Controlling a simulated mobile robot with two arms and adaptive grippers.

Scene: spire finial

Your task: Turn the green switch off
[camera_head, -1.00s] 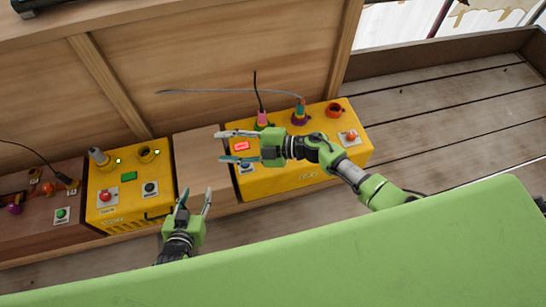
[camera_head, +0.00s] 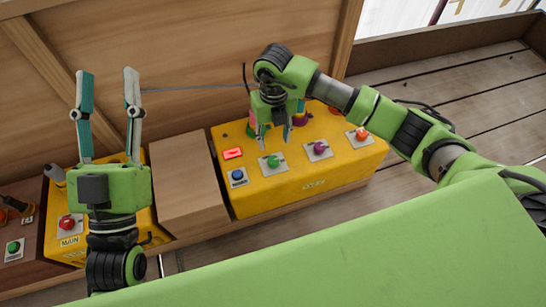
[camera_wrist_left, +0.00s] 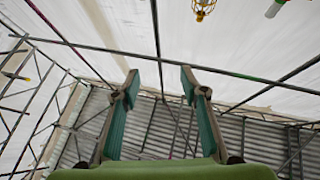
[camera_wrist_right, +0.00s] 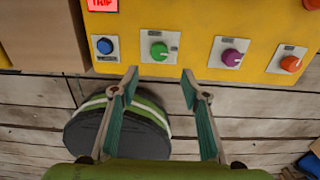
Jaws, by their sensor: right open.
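The green switch (camera_head: 273,161) is a round knob on a pale plate on the front of the right yellow box (camera_head: 300,185). It also shows in the right wrist view (camera_wrist_right: 159,51), just beyond and centred between the fingertips. My right gripper (camera_head: 274,145) is open and empty, its fingers pointing down near the green switch. In the right wrist view the fingers (camera_wrist_right: 159,75) stand apart; contact with the knob cannot be seen. My left gripper (camera_head: 108,72) is open and empty, raised with its fingers pointing up, in front of the left yellow box (camera_head: 55,235).
Beside the green switch are a blue button (camera_head: 237,175), a purple knob (camera_head: 319,148) and an orange knob (camera_head: 362,133). A red lit TRIP sign (camera_head: 232,153) is above the blue button. A wooden block (camera_head: 185,180) stands between the yellow boxes. Another green button (camera_head: 14,248) is far left.

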